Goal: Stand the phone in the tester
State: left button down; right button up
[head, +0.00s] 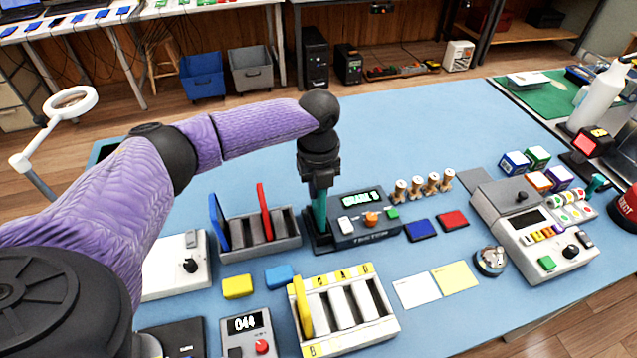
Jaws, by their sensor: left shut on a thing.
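My left gripper (320,183) points straight down over the tester (362,232) and is shut on a teal phone (319,211). The phone is upright, its top hidden between the jaws. Its lower end is at the dark cradle on the tester's left side; I cannot tell whether it is fully seated. The tester is a dark box with a lit green display, a white button, an orange knob and a green button. The display text looks like a grade, but its last character is unclear. My right gripper is not in view.
Left of the tester stands a grey slotted rack (262,243) with a blue and a red phone upright. In front is a white rack (345,318) with a yellow phone. Wooden-handled stamps (416,187) and ink pads (421,230) lie right. The blue mat behind is clear.

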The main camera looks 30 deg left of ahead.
pick_arm(q)
jog(key=shift+f, duration=0.1)
jog(key=shift+f, duration=0.4)
jog(key=shift+f, duration=0.1)
dwell(0.4)
jog(key=shift+f, duration=0.4)
jog(key=shift+c, duration=1.2)
grip_release()
jog(key=shift+r, duration=0.1)
